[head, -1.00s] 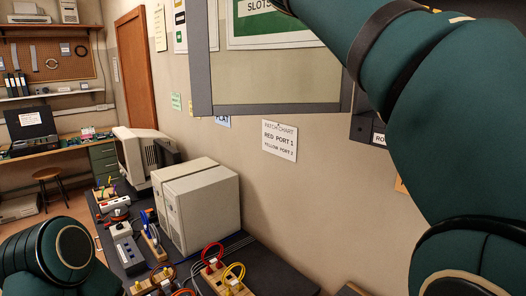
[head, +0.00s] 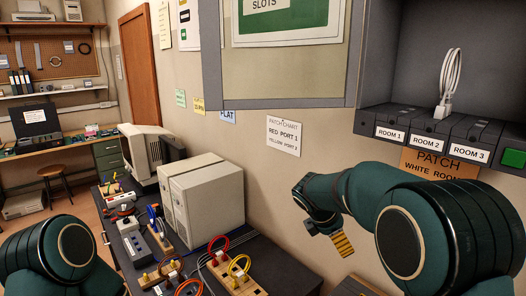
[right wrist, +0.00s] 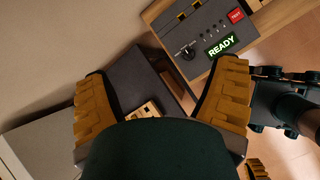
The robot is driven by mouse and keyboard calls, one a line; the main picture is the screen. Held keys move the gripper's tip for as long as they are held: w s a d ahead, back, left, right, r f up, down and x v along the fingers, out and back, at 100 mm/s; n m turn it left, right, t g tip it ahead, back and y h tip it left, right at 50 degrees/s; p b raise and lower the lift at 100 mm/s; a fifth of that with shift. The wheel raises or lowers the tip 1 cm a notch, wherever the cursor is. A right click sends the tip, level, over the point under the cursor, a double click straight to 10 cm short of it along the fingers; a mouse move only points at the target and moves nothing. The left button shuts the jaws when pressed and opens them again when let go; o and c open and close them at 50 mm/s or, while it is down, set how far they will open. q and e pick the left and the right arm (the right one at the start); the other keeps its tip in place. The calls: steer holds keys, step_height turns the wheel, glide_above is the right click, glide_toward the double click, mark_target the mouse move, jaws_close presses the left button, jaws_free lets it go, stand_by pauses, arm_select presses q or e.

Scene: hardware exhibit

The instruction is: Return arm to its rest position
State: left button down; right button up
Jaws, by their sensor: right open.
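In the head view my right arm (head: 400,225) comes in from the lower right, bent, with its dark green links in front of the wall. My right gripper (head: 342,243) hangs low beside the wall, its yellow ribbed finger pointing down. In the right wrist view the two yellow fingers of this gripper (right wrist: 160,88) are spread wide with nothing between them. My left arm (head: 60,255) shows at the lower left of the head view, its gripper out of sight there. A dark green part and a yellow ribbed piece at the right wrist view's right edge may be my left gripper.
A grey wall cabinet (head: 395,60) holds a coiled white cable (head: 450,80) on the ROOM 2 block (head: 428,143). Its door (head: 280,93) stands open. Beige computers (head: 207,200) and looped cables stand on the dark bench (head: 270,270). A console (right wrist: 207,38) reads READY.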

steer(key=s+a+f+m+g+y, duration=0.1)
steer(key=s+a+f+m+y, duration=0.1)
steer(key=s+f, duration=0.35)
steer(key=s+a+f+m+y, duration=0.1)
steer(key=s+f+m+y, duration=0.15)
steer(key=f, duration=0.65)
steer(key=s+a+f+m+g+y, duration=0.1)
steer(key=s+a+f+m, duration=0.15)
steer(key=f, duration=0.45)
steer(key=s+a+f+m+y, duration=0.2)
steer(key=s+f+m, duration=0.3)
steer(key=s+m, duration=0.35)
steer(key=s+a+f+m+y, duration=0.15)
steer(key=s+f+m, duration=0.25)
steer(key=s+m, duration=0.4)
step_height(320, 180, down, 12)
steer(key=n+b, duration=0.1)
steer(key=b, duration=1)
steer(key=shift+s+a+t+y+b, duration=0.2)
steer(key=shift+s+t+y+b, duration=0.1)
steer(key=shift+n, duration=0.35)
